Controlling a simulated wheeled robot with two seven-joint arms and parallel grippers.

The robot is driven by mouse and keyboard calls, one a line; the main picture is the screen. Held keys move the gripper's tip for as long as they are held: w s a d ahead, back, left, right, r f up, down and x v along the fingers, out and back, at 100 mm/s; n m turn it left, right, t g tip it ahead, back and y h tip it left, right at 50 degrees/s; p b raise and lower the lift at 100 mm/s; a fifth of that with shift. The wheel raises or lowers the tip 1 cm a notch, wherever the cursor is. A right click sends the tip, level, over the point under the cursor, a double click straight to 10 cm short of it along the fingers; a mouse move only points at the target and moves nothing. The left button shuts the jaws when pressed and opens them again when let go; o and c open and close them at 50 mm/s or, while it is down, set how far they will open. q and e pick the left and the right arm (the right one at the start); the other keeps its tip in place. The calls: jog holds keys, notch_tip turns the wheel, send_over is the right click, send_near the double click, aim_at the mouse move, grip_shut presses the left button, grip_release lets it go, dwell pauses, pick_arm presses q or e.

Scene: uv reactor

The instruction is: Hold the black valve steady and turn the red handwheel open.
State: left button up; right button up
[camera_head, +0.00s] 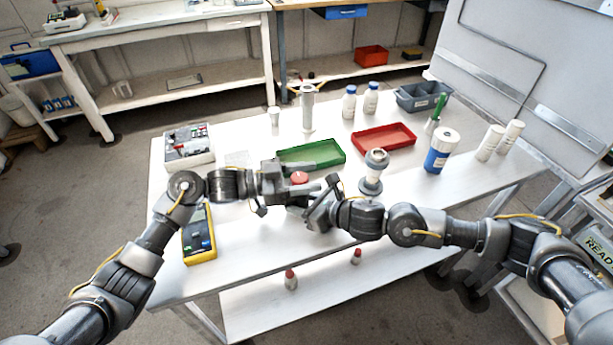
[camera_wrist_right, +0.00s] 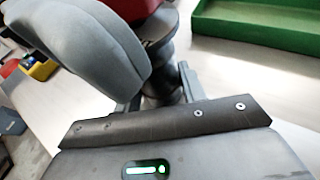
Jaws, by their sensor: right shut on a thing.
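The red handwheel (camera_head: 299,177) sits on top of the black valve, near the middle of the table. My left gripper (camera_head: 303,177) is at the handwheel, open, with one finger on its far side and one on its near side. I cannot tell whether the fingers touch it. My right gripper (camera_head: 312,203) is lower, shut on the black valve's body. In the right wrist view the dark ribbed valve (camera_wrist_right: 163,65) stands in the jaws, under the red handwheel (camera_wrist_right: 132,8). The valve is mostly hidden by the grippers in the head view.
A green tray (camera_head: 338,161) lies just behind the grippers and a red tray (camera_head: 408,135) further right. A grey-white fitting (camera_head: 374,170) stands close to my right forearm. A yellow multimeter (camera_head: 199,238) lies at the left front. Bottles stand at the back and right.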

pick_arm(q)
jog(key=shift+o, duration=0.5)
jog(key=shift+a, duration=0.1)
jog(key=a, duration=0.7)
jog(key=shift+s+a, duration=0.15)
jog(key=shift+s, duration=0.3)
pick_arm(e)
jog(key=o, duration=1.2)
jog(key=shift+o, duration=0.2)
